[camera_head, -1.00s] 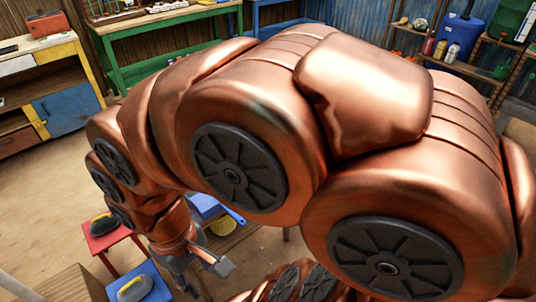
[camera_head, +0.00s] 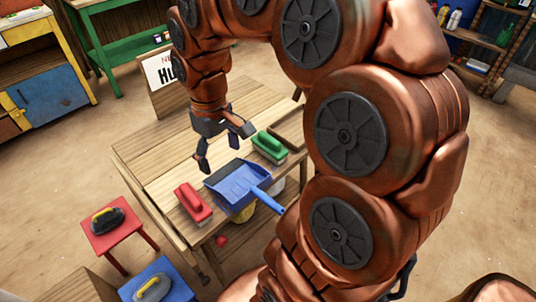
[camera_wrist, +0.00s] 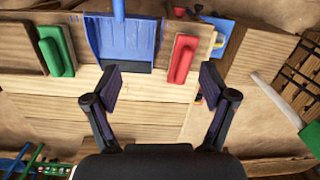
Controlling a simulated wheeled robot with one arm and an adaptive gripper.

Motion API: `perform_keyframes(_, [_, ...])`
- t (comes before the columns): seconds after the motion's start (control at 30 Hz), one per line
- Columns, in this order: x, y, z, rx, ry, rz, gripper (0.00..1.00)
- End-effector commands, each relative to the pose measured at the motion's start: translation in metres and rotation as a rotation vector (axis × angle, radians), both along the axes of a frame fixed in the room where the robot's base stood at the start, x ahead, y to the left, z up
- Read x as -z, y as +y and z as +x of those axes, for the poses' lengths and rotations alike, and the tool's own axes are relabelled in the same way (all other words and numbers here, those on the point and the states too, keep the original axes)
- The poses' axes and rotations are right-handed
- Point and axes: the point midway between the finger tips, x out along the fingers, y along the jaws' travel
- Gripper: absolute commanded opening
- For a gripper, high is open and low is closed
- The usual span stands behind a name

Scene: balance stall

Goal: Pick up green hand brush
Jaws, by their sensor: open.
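The green hand brush (camera_head: 269,145) lies on the right side of the wooden table in the head view, green handle up with pale bristles below. In the wrist view the green brush (camera_wrist: 56,52) is at the upper left, left of the blue dustpan. My gripper (camera_head: 218,152) hangs above the table, pointing down, left of the green brush and behind the dustpan.
A blue dustpan (camera_head: 236,186) lies between the green brush and a red brush (camera_head: 193,202). A red stool (camera_head: 108,232) and a blue stool (camera_head: 158,279), each with a dark yellow-handled object, stand front left. A sign (camera_head: 165,72) stands behind the table. The left tabletop is clear.

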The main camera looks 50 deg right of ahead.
Motion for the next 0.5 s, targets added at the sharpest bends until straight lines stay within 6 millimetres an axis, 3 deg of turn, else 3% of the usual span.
perform_keyframes(0.03, [0.016,-0.018,0.015,0.009,-0.007,0.004,0.83])
perform_keyframes(0.2, [0.043,-0.082,0.053,0.035,-0.04,0.004,0.83])
perform_keyframes(0.33, [0.067,-0.137,0.07,0.07,-0.055,-0.004,0.83])
perform_keyframes(0.5, [0.093,-0.196,0.075,0.116,-0.059,-0.018,0.83])
